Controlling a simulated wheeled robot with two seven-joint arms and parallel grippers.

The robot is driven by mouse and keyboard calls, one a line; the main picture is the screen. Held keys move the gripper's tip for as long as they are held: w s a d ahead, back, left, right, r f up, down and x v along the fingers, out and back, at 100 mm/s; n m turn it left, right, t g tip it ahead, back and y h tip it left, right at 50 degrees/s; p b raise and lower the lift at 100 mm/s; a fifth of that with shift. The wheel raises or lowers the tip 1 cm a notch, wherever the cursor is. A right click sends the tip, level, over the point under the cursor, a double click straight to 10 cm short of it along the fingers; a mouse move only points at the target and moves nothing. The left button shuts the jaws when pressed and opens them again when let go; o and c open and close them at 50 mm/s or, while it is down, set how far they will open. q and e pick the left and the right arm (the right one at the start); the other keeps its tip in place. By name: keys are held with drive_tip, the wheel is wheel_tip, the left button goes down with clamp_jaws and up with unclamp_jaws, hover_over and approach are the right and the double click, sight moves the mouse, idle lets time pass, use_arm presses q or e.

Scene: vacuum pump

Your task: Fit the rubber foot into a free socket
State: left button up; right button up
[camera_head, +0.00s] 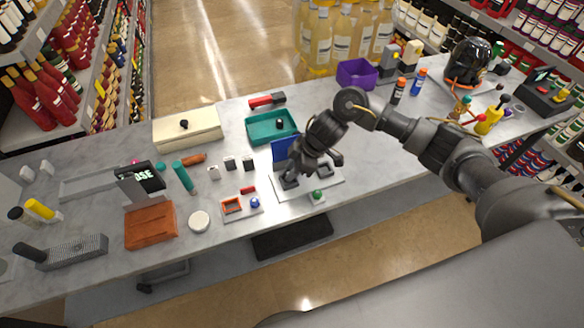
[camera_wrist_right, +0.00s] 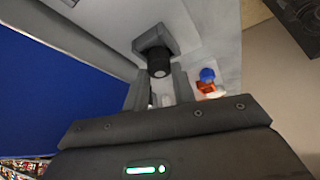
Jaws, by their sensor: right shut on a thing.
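My right gripper (camera_head: 296,170) points down over the left part of a pale plate (camera_head: 300,190) on the counter. In the right wrist view its two fingers (camera_wrist_right: 160,82) are shut on a small black round piece, the rubber foot (camera_wrist_right: 159,68). The foot is in front of a grey square socket (camera_wrist_right: 154,36); I cannot tell whether it touches or enters it. Another grey socket (camera_head: 324,170) with a dark centre is on the plate's right part. The gripper hides much of the left socket in the head view. My left gripper is not in view.
A blue panel (camera_head: 283,148) stands behind the plate. A green-knobbed block (camera_head: 317,197) sits at its front edge. A small tray with a blue ball (camera_head: 255,202) is to the left. A teal tray (camera_head: 262,128) and purple bin (camera_head: 357,74) are farther back.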

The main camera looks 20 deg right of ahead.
drive_tip(key=shift+f+b, duration=0.35)
drive_tip(key=shift+f, duration=0.5)
drive_tip(key=o, duration=1)
drive_tip(key=shift+o, duration=0.2)
drive_tip(key=shift+r, duration=0.1)
drive_tip(key=b+v, duration=0.1)
drive_tip(key=v, duration=0.9)
drive_tip(key=shift+d+r, duration=0.15)
drive_tip(key=shift+r, duration=0.15)
drive_tip(key=shift+s, duration=0.15)
